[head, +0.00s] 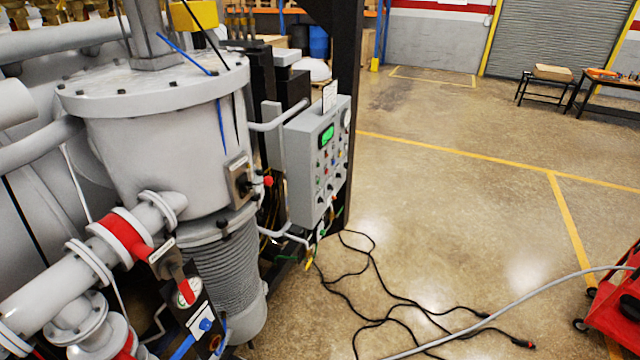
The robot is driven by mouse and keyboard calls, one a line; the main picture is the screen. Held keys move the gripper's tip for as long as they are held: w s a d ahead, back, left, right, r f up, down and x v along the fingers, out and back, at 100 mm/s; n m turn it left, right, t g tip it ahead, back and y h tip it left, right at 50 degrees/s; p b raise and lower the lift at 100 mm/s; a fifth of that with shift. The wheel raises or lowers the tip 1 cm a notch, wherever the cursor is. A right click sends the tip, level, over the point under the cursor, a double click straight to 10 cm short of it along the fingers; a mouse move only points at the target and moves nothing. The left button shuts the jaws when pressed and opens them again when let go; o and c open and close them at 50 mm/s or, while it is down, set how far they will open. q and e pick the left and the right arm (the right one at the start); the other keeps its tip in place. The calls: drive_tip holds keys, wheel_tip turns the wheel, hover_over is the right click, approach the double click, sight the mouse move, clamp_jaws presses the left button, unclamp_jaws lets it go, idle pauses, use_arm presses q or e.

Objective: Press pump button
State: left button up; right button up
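A grey control box (304,170) stands right of the big grey vessel (160,130). Its front faces right and is seen at a steep angle. The front carries a lit green display (327,136), a round gauge near the top right edge and several small coloured buttons and knobs (326,172). The labels are too small to read, so I cannot tell which button is the pump button. Neither of my grippers is in the head view.
A small switch box (239,182) with a red knob sits on the vessel. A dark panel (203,322) with a blue knob is at lower left. Black cables (400,300) and a grey hose (500,310) lie on the floor. A red cart (612,312) is at right. The middle floor is open.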

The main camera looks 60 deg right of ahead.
clamp_jaws()
drive_tip(key=shift+a, duration=0.15)
idle(0.4)
idle(0.9)
